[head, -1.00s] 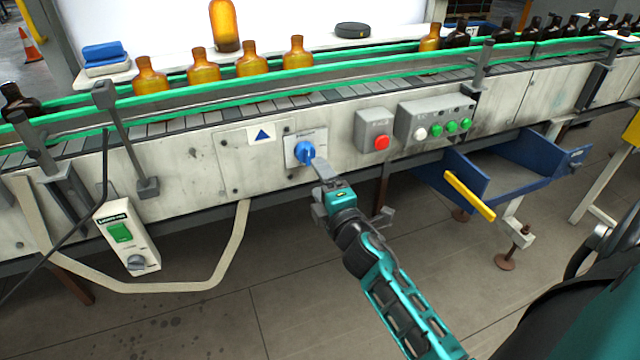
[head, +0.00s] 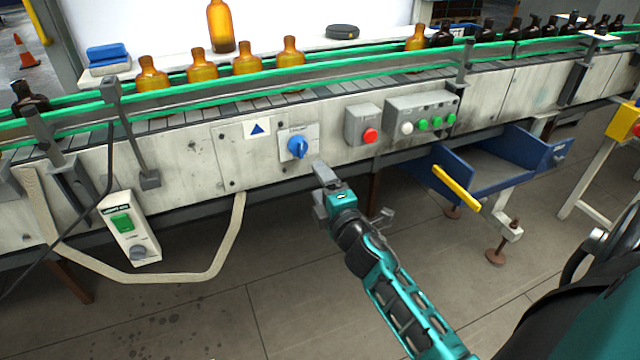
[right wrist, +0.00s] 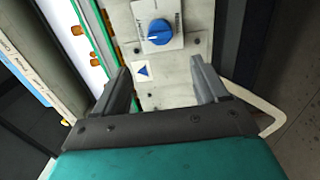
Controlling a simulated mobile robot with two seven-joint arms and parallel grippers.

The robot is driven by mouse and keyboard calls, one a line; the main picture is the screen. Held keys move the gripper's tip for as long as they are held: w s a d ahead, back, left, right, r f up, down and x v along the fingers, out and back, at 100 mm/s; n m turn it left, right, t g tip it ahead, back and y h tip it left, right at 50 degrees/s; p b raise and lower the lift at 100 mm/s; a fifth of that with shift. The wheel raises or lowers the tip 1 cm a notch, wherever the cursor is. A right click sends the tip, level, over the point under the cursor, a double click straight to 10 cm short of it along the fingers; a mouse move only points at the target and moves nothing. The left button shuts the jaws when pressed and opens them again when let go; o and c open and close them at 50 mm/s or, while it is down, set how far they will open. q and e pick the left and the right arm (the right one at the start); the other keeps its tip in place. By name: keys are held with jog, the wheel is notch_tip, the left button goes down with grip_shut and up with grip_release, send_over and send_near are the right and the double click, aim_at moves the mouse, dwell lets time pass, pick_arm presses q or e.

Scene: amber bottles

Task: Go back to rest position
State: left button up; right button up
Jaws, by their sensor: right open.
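My right gripper (head: 321,186) is open and empty in the head view, just below and right of the blue rotary knob (head: 297,147) on the conveyor's front panel. It is apart from the knob. In the right wrist view the two fingers of my right gripper (right wrist: 162,88) are spread apart, with nothing between them but the panel beyond. The blue knob (right wrist: 159,31) shows past the fingertips, on its pale plate. My left gripper is in neither view.
The conveyor (head: 185,160) carries several amber bottles (head: 246,60) and dark bottles. A red button (head: 370,135) and a grey box with several buttons (head: 422,118) stick out from its front. A blue open bin (head: 505,172) with a yellow handle is to the right.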

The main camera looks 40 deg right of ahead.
jog(key=s+a+f+m+g+y, duration=0.5)
jog(key=s+a+f+m, duration=0.8)
jog(key=s, duration=0.6)
notch_tip(320, 180, down, 2)
jog(key=shift+s+a+f+g+y, duration=0.15)
jog(key=shift+a+g+y, duration=0.25)
jog(key=shift+a+g, duration=0.65)
jog(key=shift+a, duration=0.1)
